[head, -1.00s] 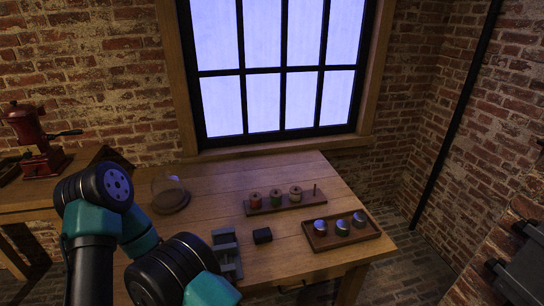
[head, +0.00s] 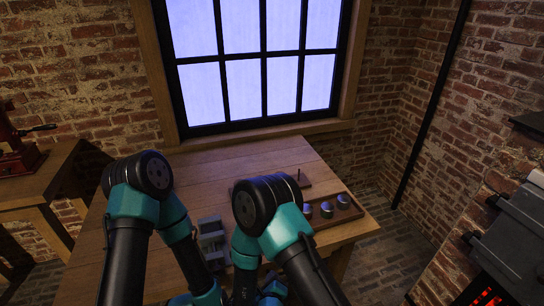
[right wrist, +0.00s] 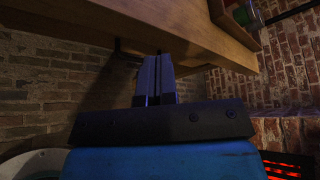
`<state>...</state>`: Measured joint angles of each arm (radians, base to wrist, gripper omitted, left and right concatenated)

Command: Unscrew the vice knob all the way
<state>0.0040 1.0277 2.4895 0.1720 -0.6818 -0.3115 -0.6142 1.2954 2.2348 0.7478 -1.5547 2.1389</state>
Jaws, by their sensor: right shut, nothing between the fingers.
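The grey metal vice (head: 212,240) stands near the front of the wooden table, between my two arms in the head view. Its knob cannot be made out, and my arms cover the lower part of the vice. My right gripper (right wrist: 157,68) is shut and empty in the right wrist view. Its fingers point toward the table's front edge from below the tabletop, with no vice in that view. My left arm comes down at the left of the vice in the head view, and its gripper is not visible.
A tray (head: 352,216) with several silver-topped jars lies right of my right arm, which hides most of the spool rack (head: 304,181). The wooden table (head: 245,160) is clear toward the window. A grey furnace (head: 510,240) glows red at the far right.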

